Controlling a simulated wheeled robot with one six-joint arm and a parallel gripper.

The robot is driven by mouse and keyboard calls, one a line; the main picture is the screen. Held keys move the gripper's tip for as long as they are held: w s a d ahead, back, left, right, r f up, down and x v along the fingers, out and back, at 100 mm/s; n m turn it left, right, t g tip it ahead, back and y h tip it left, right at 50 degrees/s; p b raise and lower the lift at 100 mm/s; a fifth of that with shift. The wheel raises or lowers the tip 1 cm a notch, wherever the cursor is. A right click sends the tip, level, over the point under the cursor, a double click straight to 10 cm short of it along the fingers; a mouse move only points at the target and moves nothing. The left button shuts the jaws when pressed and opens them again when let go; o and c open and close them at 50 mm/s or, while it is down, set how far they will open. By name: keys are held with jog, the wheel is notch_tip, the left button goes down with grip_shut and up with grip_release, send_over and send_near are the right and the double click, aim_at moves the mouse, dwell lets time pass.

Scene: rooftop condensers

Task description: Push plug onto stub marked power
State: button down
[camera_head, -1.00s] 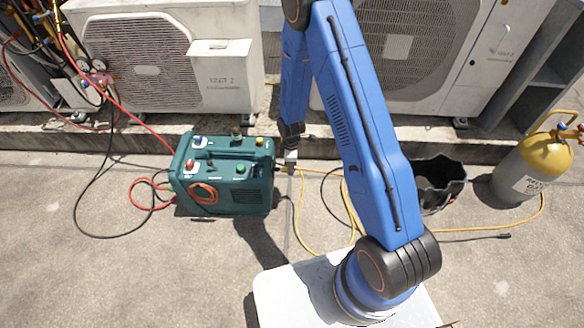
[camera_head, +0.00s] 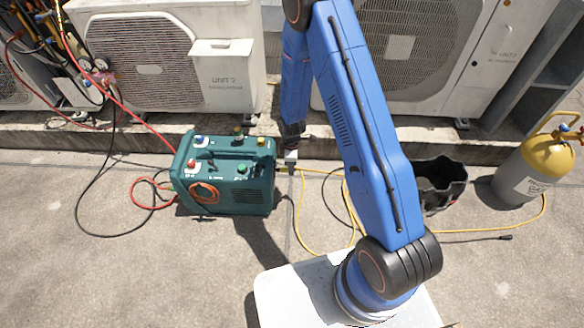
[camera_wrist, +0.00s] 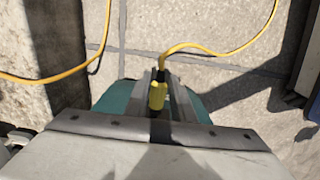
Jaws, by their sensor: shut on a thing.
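My gripper (camera_head: 291,159) points down just right of the green machine (camera_head: 223,204) in the head view. In the wrist view, my gripper (camera_wrist: 160,82) is shut on a yellow plug (camera_wrist: 157,97) between its two grey fingers. A yellow cable (camera_wrist: 233,51) runs from the plug across the ground. Parts of the teal machine body (camera_wrist: 112,96) show on both sides of the fingers. The stub marked power cannot be made out. My gripper hides the plug's front end, so I cannot tell whether the plug touches a stub.
Two condenser units stand behind, one at left (camera_head: 225,85) and one at right (camera_head: 465,85). A black bucket (camera_head: 455,172) and a yellow-topped gas cylinder (camera_head: 520,180) stand at right. Red and black hoses (camera_head: 85,205) lie at left. The front-left ground is clear.

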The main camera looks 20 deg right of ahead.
jog(key=shift+w+a, duration=0.1)
jog(key=shift+a, duration=0.15)
dwell(0.3)
jog(key=c, duration=1.4)
grip_release()
jog(key=shift+c, duration=0.2)
jog(key=s+d, duration=0.2)
jog(key=d, duration=0.5)
jog(key=shift+s, duration=0.15)
